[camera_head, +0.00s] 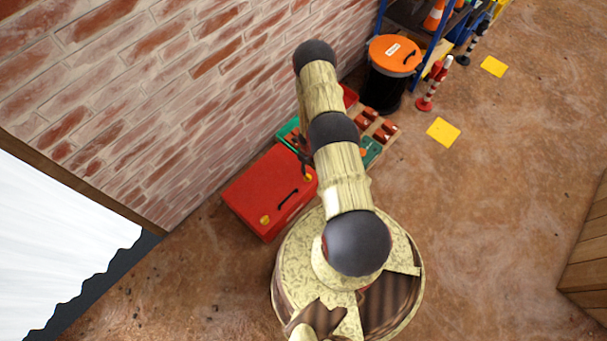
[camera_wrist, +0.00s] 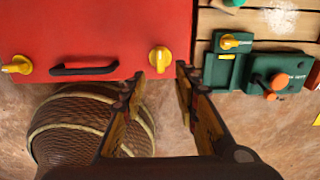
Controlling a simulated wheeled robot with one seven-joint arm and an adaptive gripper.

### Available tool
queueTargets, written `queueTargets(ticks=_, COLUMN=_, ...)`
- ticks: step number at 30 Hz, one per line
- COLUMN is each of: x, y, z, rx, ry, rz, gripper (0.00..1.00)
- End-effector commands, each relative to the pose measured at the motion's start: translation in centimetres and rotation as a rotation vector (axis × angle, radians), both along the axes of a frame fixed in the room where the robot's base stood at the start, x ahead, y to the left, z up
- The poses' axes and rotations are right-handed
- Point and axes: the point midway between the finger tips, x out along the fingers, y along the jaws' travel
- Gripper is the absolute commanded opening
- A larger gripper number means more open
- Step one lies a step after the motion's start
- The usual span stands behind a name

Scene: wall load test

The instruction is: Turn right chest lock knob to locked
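The red chest (camera_head: 257,190) stands on the floor against the brick wall; its red surface (camera_wrist: 110,25) fills the upper left of the wrist view. Its right yellow lock knob (camera_wrist: 159,59) has its grip roughly upright in the picture. The left yellow knob (camera_wrist: 17,65) has its grip lying roughly sideways. A black handle (camera_wrist: 84,69) is between them. My gripper (camera_wrist: 158,82) is open and empty, its fingertips apart and just below the right knob in the picture, one to each side. Contact with the knob cannot be told. In the head view my arm partly hides the gripper.
A green panel (camera_wrist: 229,68) with a yellow knob and an orange knob (camera_wrist: 279,82) lies close right of the chest on wooden planks. A black bin with an orange lid (camera_head: 395,56) stands farther along the wall. Open floor (camera_head: 500,190) lies to the right.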

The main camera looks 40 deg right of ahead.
Motion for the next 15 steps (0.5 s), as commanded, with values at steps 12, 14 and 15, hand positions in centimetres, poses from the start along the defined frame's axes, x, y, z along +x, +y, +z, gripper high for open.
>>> queueTargets(ticks=12, x=0.1, y=0.0, z=-2.1, rx=0.000, ry=-0.002, rz=-0.014, gripper=0.30)
queueTargets(ticks=14, x=0.1, y=0.0, z=-2.8, rx=0.000, ry=-0.002, rz=-0.014, gripper=0.30)
queueTargets(ticks=15, x=0.1, y=0.0, z=-3.2, rx=0.000, ry=-0.002, rz=-0.013, gripper=0.30)
